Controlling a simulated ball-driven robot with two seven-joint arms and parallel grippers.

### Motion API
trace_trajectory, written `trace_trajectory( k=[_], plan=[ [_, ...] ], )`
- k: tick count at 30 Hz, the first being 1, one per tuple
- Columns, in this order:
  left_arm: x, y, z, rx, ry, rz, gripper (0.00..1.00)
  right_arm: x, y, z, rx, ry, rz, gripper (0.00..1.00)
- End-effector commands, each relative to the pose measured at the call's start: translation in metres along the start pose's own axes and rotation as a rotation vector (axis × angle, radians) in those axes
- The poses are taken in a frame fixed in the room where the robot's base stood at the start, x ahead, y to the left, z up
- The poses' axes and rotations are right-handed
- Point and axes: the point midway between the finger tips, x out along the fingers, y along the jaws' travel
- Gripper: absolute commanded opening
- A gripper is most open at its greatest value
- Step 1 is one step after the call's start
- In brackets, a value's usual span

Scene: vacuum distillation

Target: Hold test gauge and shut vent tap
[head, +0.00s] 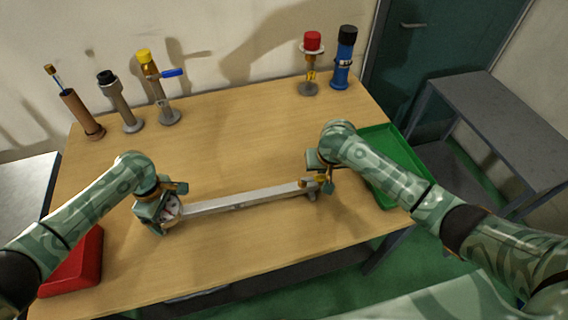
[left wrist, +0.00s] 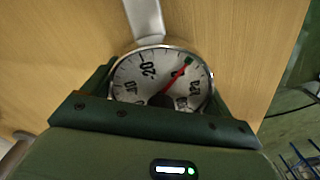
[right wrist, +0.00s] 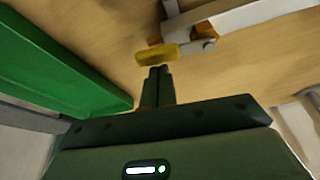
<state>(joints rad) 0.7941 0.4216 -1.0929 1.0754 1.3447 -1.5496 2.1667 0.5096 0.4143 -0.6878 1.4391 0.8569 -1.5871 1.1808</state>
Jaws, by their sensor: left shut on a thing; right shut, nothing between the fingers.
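The test gauge (left wrist: 150,75) is a round white dial with a steel rim and a red needle pointing to the upper right. My left gripper (head: 168,208) is shut on it, one finger on each side of the rim. A long grey metal bar (head: 240,198) runs from the gauge to the vent tap, low over the table. The tap's yellow lever (right wrist: 157,54) points roughly along the bar in the right wrist view. My right gripper (right wrist: 158,72) is shut and empty, its fingertips right by the lever. I cannot tell whether they touch it.
A green tray (head: 395,160) lies right of my right gripper, and a red tray (head: 75,262) at the front left. Capped fittings stand along the back, including a blue-handled one (head: 160,88), a red-capped one (head: 312,62) and a blue one (head: 343,60).

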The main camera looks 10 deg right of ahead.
Motion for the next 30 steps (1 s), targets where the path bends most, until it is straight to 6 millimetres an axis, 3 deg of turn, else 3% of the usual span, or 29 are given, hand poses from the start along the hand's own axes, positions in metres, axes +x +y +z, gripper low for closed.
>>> trace_trajectory(
  k=[30],
  plan=[
    [-0.0009, 0.0008, -0.0003, -0.003, 0.0, 0.002, 0.4, -0.0026, 0.0006, 0.0085, 0.134, -0.002, 0.046, 0.0]
  ],
)
